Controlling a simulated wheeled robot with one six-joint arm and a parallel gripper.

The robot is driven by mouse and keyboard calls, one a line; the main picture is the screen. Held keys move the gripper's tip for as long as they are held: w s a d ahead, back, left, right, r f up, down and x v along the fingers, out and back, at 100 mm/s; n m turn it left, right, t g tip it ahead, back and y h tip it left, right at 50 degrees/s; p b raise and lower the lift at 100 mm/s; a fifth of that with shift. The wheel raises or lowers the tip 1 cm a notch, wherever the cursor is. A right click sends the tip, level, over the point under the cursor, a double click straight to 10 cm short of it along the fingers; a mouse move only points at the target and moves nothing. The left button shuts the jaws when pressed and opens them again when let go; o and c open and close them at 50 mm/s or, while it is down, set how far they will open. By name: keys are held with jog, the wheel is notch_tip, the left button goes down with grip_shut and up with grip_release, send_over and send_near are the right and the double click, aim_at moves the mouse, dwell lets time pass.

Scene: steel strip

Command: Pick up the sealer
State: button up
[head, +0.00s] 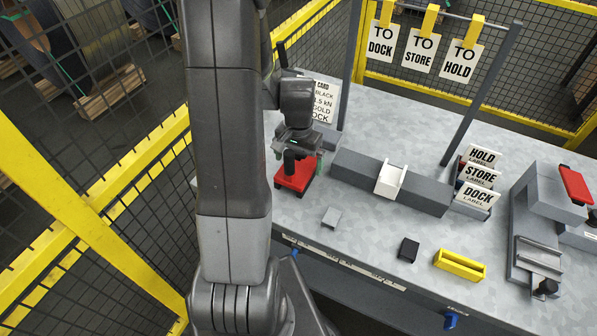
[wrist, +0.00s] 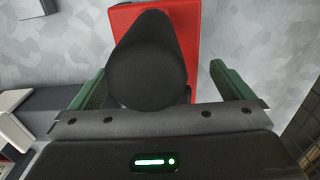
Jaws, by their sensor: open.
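The sealer, a red block (head: 296,177) with an upright black handle, stands on the bench at the middle left of the head view. In the wrist view the rounded black handle (wrist: 148,62) rises from the red body (wrist: 187,20). My gripper (head: 299,156) is over the sealer, pointing down. In the wrist view, my gripper's green fingers (wrist: 160,88) are spread wide, one on each side of the handle, with visible gaps. They are open and hold nothing. The lower part of the handle is hidden by its own top and my gripper.
A dark grey bar with a white clip (head: 390,180) lies right of the sealer. A card (head: 323,103) stands behind my gripper. Label holders (head: 478,175), a yellow tray (head: 460,264), a small black block (head: 408,249) and a red-handled machine (head: 575,186) are farther right.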

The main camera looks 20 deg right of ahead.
jog(key=shift+f, duration=0.45)
jog(key=shift+r, duration=0.1)
jog(key=c, duration=1.8)
jog(key=shift+r, duration=0.1)
jog(key=shift+c, duration=0.2)
